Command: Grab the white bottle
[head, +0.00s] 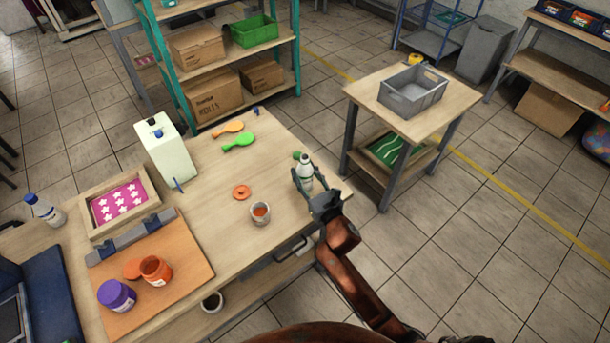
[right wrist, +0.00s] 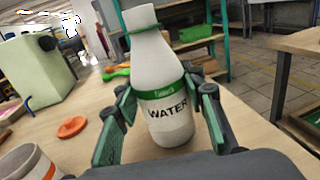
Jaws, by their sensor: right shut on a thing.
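A white bottle (head: 306,171) with a green band stands upright near the right end of the wooden table. In the right wrist view the bottle (right wrist: 160,75) has a label reading "WATER". My right gripper (head: 309,188) is around the bottle with its fingers at both sides, shut on it; the green finger pads (right wrist: 165,120) flank its body. The bottle's base appears at table level; I cannot tell whether it touches the table. A second bottle (head: 45,210), white with a blue cap, stands at the far left of the table. My left gripper is not in view.
A cup (head: 260,213) and an orange disc (head: 241,192) lie left of the gripper. A grey crate (head: 413,89) sits on a side table.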

